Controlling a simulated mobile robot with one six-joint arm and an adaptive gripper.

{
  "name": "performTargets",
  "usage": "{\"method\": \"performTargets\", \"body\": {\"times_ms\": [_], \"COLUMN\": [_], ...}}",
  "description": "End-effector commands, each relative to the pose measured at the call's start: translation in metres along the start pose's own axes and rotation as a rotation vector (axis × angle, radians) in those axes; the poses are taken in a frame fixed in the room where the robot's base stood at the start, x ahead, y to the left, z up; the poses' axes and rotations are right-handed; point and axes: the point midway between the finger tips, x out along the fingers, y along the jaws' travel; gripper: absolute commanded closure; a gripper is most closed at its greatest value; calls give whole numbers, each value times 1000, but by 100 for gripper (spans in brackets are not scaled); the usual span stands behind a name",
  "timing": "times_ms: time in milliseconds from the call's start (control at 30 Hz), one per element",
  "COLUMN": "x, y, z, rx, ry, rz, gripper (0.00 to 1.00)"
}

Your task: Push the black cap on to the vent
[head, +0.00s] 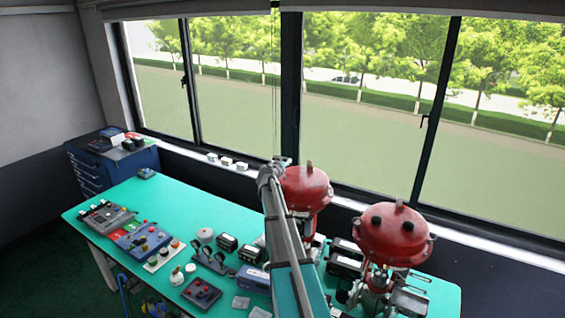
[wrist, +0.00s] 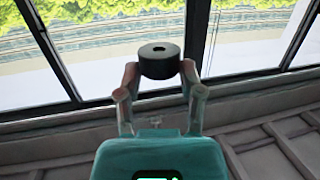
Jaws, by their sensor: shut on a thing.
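The black cap (wrist: 160,63) is a short round cylinder with a small dark opening in its top. In the wrist view my gripper (wrist: 160,72) is shut on it, one finger on each side, with the window behind. In the head view my arm rises across the bench beside the left red actuator (head: 306,187); I cannot make out the fingers or held cap there. The right red actuator (head: 392,240) has two black round pieces on its top. I cannot tell which part is the vent, and no contact between the held cap and a vent shows.
The green bench (head: 150,198) carries control boxes (head: 145,240), a lever stand (head: 208,260) and small black devices. A blue drawer cabinet (head: 110,160) stands at the back left. Small white blocks (head: 227,161) sit on the window sill. The bench's back left is mostly clear.

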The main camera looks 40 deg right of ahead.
Motion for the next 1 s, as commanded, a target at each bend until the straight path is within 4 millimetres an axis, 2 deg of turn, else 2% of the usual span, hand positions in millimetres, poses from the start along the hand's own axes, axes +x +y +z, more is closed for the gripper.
{"method": "performTargets", "body": {"times_ms": [700,1000], "x": [6,6], "y": [-1,-3], "z": [42,52], "rx": [0,0], "ry": [0,0], "rz": [-2,-3], "gripper": [71,71]}}
